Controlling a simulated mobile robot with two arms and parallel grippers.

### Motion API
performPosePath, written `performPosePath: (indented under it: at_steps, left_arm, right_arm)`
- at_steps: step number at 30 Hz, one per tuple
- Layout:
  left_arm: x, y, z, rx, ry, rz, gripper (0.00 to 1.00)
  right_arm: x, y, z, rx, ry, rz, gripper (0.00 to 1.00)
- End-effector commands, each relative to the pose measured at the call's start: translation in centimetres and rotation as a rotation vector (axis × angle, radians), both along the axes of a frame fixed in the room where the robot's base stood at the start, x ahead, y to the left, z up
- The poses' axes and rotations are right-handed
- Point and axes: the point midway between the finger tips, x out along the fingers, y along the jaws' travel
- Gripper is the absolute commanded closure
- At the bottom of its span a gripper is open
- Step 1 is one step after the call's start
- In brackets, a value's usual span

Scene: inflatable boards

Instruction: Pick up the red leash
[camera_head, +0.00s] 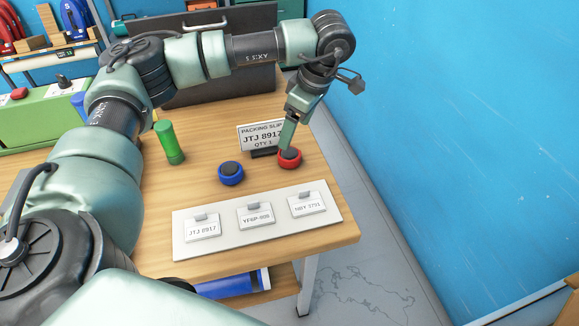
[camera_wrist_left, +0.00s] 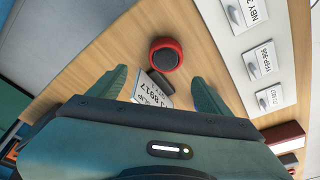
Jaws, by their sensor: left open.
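The red leash (camera_head: 290,163) is a small round red coil with a dark centre. It rests on the wooden table beside the packing slip sign. My left gripper (camera_head: 290,148) is over it in the head view, its finger partly covering the leash. In the left wrist view the red leash (camera_wrist_left: 166,42) lies ahead of my left gripper (camera_wrist_left: 158,77), beyond the fingertips. The jaws are open with nothing between them, though I cannot tell the exact height above the table. My right gripper is not in view.
A blue coil (camera_head: 231,174) sits left of the red one. The packing slip stand (camera_head: 259,137) is close behind the leash. A grey board (camera_head: 250,234) with three label tags lies in front. A green cylinder (camera_head: 169,143) stands farther left. The table's right edge is near.

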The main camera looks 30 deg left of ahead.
Motion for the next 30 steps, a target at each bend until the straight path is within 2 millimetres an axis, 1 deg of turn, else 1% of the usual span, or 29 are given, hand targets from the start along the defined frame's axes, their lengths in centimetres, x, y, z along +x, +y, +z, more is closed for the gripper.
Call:
performPosePath:
  at_steps: [1, 2, 11, 16, 19, 22, 28, 29, 30]
  left_arm:
    - [0.0, 0.0, -1.0, 0.0, 0.0, 0.0, 0.21]
    - [0.0, 0.1, -1.2, 0.0, 0.0, 0.0, 0.21]
    - [-0.3, 0.7, -4.0, 0.001, 0.002, 0.0, 0.21]
    - [-1.0, 0.8, -6.5, 0.0, 0.003, 0.0, 0.21]
    - [-1.0, 1.2, -7.8, 0.001, 0.002, 0.001, 0.21]
    - [-0.9, 1.3, -8.4, 0.0, 0.0, 0.001, 0.21]
    - [-0.9, 1.3, -8.5, 0.0, 0.0, 0.001, 0.21]
    - [-0.9, 1.3, -8.5, 0.0, 0.0, 0.001, 0.24]
    - [-0.9, 1.3, -8.5, 0.0, 0.0, 0.001, 0.35]
  right_arm:
    - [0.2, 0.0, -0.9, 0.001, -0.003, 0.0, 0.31]
    - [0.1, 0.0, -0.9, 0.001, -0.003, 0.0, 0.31]
    - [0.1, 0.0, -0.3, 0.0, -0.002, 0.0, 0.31]
    - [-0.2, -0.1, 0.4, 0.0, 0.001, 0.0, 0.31]
    - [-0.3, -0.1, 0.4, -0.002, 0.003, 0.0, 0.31]
    - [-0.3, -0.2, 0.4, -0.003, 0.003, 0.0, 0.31]
    - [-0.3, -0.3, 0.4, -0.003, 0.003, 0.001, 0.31]
    - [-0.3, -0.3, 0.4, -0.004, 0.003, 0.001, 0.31]
    - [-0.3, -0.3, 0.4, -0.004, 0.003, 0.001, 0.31]
